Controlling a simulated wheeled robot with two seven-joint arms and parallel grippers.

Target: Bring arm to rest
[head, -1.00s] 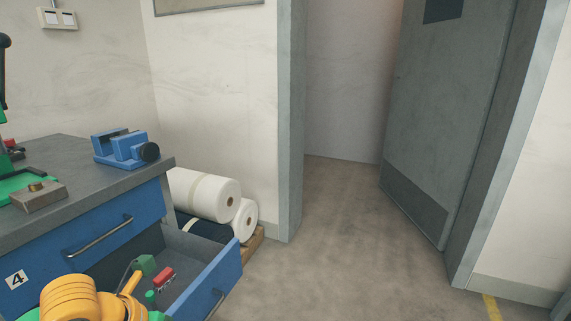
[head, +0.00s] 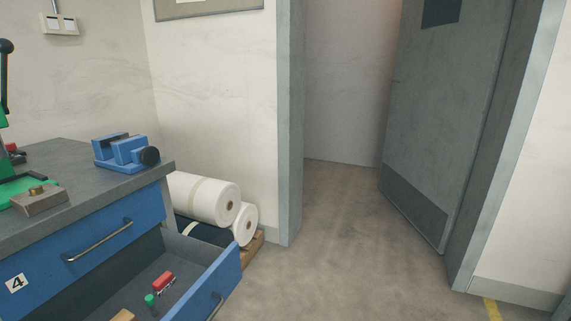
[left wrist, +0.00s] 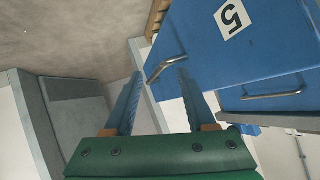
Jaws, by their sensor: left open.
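My left gripper (left wrist: 162,76) shows only in the left wrist view. Its two blue fingers are apart with nothing between them. A blue cabinet front (left wrist: 255,45) with a label "5" and metal handles lies beyond the fingers. My left arm is out of the head view. My right gripper is in neither view.
In the head view an open blue drawer (head: 231,275) holds a red item (head: 163,279) and a small green item (head: 150,300). A blue vise (head: 125,153) and a green machine (head: 18,188) stand on the grey bench. White rolls (head: 207,198) lie beside it. The floor (head: 340,240) up to the doorway is clear.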

